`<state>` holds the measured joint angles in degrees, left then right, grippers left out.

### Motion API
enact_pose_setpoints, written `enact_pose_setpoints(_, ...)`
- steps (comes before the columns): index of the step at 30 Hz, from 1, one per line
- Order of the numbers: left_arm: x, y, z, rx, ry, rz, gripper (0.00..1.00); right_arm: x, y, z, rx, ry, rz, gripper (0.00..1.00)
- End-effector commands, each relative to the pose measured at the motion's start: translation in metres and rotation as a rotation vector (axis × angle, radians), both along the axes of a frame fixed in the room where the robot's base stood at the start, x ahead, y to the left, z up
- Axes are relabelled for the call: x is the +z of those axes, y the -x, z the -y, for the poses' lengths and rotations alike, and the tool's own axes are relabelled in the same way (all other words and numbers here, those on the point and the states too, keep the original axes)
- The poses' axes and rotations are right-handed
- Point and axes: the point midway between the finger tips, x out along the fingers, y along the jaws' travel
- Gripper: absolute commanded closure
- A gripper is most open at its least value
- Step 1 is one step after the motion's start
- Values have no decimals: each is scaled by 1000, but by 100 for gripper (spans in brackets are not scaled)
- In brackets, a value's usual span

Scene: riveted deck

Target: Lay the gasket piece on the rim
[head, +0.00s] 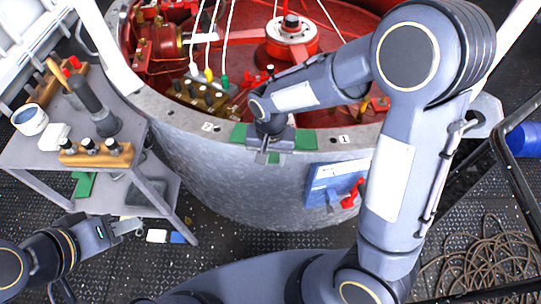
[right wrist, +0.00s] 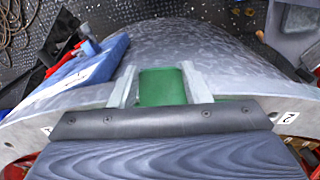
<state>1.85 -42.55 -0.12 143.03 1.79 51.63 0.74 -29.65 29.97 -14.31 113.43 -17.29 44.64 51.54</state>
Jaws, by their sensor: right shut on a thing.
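The green gasket piece (head: 305,139) is at the near rim (head: 350,140) of the big grey round casing, between the labels 2 and 1. My right gripper (head: 267,157) is over the rim, shut on the middle of the piece, whose two ends show on either side. In the right wrist view a green part of the piece (right wrist: 162,86) shows between the two pale fingers; the gripper body hides most of the rest. I cannot tell whether the piece touches the rim. My left gripper (head: 128,226) is low at the left, apart from the casing, its opening unclear.
A grey cart (head: 35,150) at the left holds a wooden block (head: 95,155), a mug (head: 30,120) and tools; another green piece (head: 83,185) lies lower. A blue box (head: 335,182) with a red handle is on the casing's front. Coiled hose (head: 490,255) lies on the deck at right.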

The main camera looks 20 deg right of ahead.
Motion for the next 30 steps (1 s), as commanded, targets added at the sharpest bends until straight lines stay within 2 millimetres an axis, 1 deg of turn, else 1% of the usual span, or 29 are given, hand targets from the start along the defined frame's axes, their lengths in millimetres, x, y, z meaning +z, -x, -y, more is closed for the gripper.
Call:
enact_pose_setpoints(7,0,0,0,0,0,0,64,-1,0,0,0,0,0,80)
enact_pose_setpoints(11,-4,0,0,0,0,0,64,-5,0,0,0,0,0,80)
enact_pose_setpoints(12,-3,0,0,0,0,0,64,-4,0,0,-1,0,0,52)
enact_pose_setpoints(16,-3,0,0,0,0,0,64,-3,0,0,-1,0,0,35)
enact_pose_setpoints(25,0,0,0,0,0,0,64,-1,0,0,-1,0,0,35)
enact_pose_setpoints(28,1,0,0,0,0,0,64,6,0,0,-1,-1,3,35)
enact_pose_setpoints(30,2,0,0,0,0,0,64,17,-1,0,-1,-2,4,35)
